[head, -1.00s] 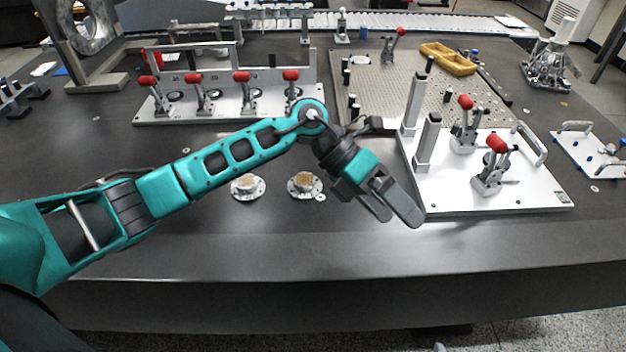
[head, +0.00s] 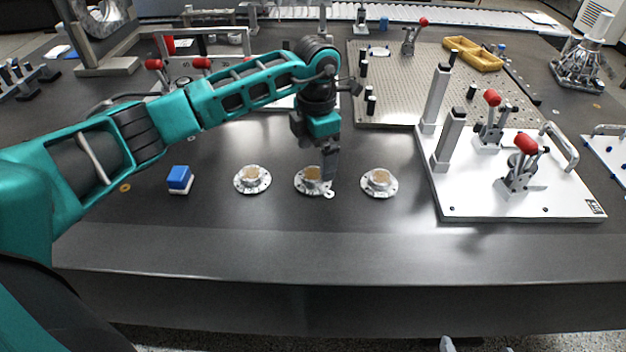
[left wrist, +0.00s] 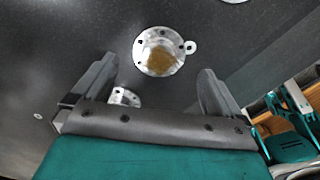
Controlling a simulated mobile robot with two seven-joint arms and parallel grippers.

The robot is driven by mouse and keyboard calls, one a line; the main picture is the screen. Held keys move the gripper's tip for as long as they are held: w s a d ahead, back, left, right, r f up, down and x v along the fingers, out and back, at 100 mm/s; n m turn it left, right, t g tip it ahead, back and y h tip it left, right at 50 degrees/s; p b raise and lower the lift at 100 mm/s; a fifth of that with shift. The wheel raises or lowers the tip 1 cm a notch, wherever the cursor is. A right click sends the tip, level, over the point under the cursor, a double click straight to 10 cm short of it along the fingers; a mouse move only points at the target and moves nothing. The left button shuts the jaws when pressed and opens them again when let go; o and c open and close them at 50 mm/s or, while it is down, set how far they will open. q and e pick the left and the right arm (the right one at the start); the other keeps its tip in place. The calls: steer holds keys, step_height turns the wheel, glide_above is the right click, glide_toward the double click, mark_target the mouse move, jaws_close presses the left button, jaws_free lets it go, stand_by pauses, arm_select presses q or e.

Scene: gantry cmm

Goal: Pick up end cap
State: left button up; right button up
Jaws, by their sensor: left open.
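Three round silver flanged end caps with tan centres lie in a row on the dark table in the head view: a left one (head: 253,187), a middle one (head: 303,187) with a small tab, and a right one (head: 379,190). In the left wrist view the tabbed cap (left wrist: 150,61) lies just ahead of and between the open, empty fingers (left wrist: 157,70). My right gripper is not in view.
A blue and white block (head: 180,179) sits left of the caps. A white fixture plate (head: 520,204) with red-handled clamps and upright posts stands to the right. A perforated plate (head: 415,80) with a yellow tray (head: 473,54) lies behind. The table's front strip is clear.

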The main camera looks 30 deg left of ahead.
mark_target(314, 173)
arm_select(q)
step_height(314, 173, down, 5)
steer(key=shift+s+a+f+b, duration=0.1)
steer(key=shift+s+f+b, duration=0.1)
steer(key=shift+b, duration=0.3)
steer(key=shift+r, duration=0.1)
steer(key=c, duration=1)
